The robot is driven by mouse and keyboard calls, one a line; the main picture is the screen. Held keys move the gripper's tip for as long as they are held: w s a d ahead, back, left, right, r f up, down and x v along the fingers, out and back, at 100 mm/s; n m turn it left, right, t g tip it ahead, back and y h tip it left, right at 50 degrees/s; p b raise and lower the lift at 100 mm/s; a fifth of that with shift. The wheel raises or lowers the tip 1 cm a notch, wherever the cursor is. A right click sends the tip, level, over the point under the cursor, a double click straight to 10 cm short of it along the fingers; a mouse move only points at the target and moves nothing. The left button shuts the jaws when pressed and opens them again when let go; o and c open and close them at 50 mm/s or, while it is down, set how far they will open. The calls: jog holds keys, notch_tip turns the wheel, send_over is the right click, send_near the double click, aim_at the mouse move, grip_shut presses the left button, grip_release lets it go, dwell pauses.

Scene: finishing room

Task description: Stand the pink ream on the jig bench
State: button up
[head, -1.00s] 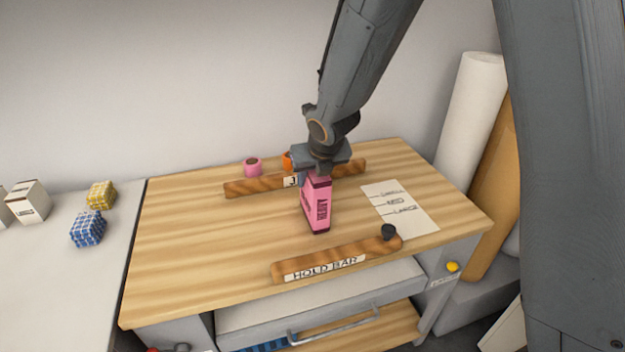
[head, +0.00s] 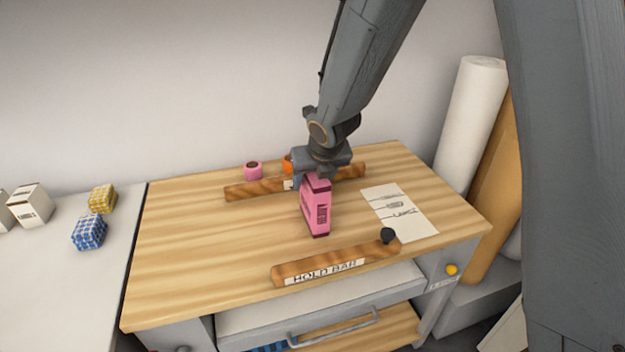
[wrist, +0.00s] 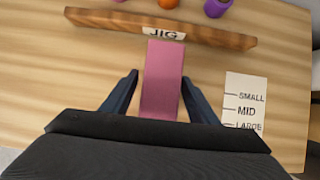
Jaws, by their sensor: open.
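The pink ream (head: 316,208) stands upright on the wooden jig bench (head: 190,240), between the jig bar and the hold bar. In the wrist view the ream (wrist: 162,80) shows its narrow top face, with its far end close to the jig bar. My gripper (wrist: 160,92) is open, with one finger on each side of the ream and a gap showing on both sides. In the head view my gripper (head: 318,172) is just above and behind the ream's top, and its fingers are mostly hidden.
The jig bar (wrist: 170,30) lies behind the ream. The hold bar (head: 330,262) with a black knob (head: 388,235) lies in front. A size card (head: 400,214) is at right. Pink tape (head: 253,170) stands at the back. Wrapped blocks (head: 89,232) sit on the left table.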

aim_at(320, 181)
jog(key=p+v, duration=0.8)
jog(key=v, duration=0.3)
jog(key=shift+r, duration=0.1)
jog(key=s+d+r+n+g, duration=0.1)
jog(key=s+d+n, duration=0.7)
jog(key=n, duration=0.8)
jog(key=s+d+n+g+h, duration=0.1)
jog(key=s+d+n, duration=0.7)
jog(key=n, duration=0.8)
jog(key=shift+s+r+n+g+h, duration=0.3)
jog(key=shift+s+r+n+g, duration=0.1)
jog(key=shift+s+g, duration=0.55)
jog(key=shift+g, duration=0.25)
notch_tip(320, 181, down, 6)
jog(key=b, duration=0.4)
jog(key=shift+r+b, duration=0.2)
jog(key=shift+b, duration=0.2)
